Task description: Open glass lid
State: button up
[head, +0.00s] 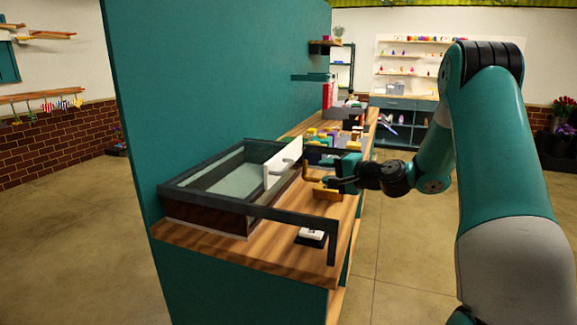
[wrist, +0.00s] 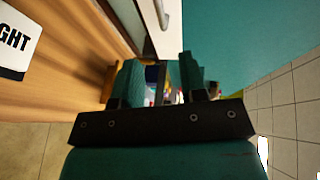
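A dark-framed box (head: 205,215) sits at the left of the wooden bench. A pale glass pane (head: 238,178) shows inside its frame; I cannot tell how far it covers the box. A white upright panel (head: 271,172) with a grey handle (head: 286,163) stands at the box's right side. The panel also shows at the top of the wrist view (wrist: 150,38), with its handle (wrist: 163,17). My gripper (head: 325,182) is right of the panel and apart from it. In the wrist view my gripper's two teal fingers (wrist: 161,80) are spread with nothing between them.
A dark rail (head: 290,215) runs from the box to a post at the bench's front right. A white card on a black base (head: 311,236) stands under it. Several coloured items (head: 335,138) lie farther back.

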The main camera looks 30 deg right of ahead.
aim_at(288, 165)
jog(key=p+x, duration=0.4)
jog(key=x, duration=1.1)
jog(key=shift+a+r, duration=0.1)
grip_shut()
